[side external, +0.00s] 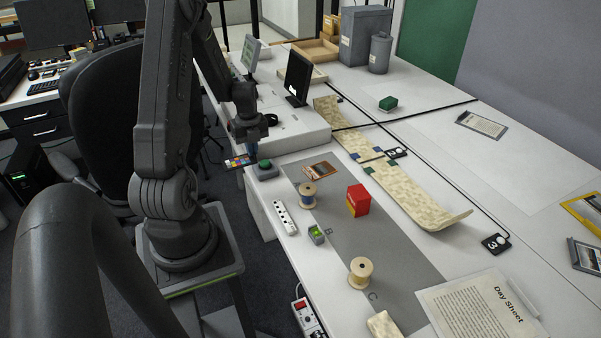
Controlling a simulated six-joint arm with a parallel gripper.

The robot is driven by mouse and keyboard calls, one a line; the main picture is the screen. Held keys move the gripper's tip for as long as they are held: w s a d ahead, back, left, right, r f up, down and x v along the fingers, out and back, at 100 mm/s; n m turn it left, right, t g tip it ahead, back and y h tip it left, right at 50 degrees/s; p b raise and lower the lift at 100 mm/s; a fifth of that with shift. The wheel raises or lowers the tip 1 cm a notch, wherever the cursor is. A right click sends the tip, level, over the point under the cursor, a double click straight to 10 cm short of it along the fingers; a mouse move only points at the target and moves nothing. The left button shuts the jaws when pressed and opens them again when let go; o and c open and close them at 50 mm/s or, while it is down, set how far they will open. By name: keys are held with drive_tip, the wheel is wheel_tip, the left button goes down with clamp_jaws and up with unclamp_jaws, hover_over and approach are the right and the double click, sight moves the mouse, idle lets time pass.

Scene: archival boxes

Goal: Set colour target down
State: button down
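The colour target (237,162) is a small flat card with rows of coloured patches. It is in the side external view, left of centre, at the left edge of the white table. My gripper (238,153) is directly above it, pointing down, and appears shut on the card. The fingers are small and dark here, and the contact is partly hidden. The card looks held around table height, beside a green push button (265,164); I cannot tell whether it touches anything below.
A white power strip (284,217) lies left. A pale curved strip (415,196) lies right.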

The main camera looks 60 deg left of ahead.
drive_tip(key=w+d, duration=0.7)
drive_tip(key=d, duration=0.1)
drive_tip(key=w+d, duration=1.5)
drive_tip(key=d, duration=0.1)
drive_tip(key=shift+w+d, duration=0.35)
drive_tip(key=shift+w, duration=0.05)
hover_over(393, 231)
drive_tip(key=f, duration=0.6)
drive_tip(key=shift+s+a+f, duration=0.1)
drive_tip(key=shift+s+f, duration=0.05)
drive_tip(key=shift+s, duration=0.05)
drive_tip(key=shift+w+d+f, duration=0.1)
drive_tip(key=shift+d+f, duration=0.1)
drive_tip(key=shift+f, duration=1.9)
drive_tip(key=shift+f, duration=0.1)
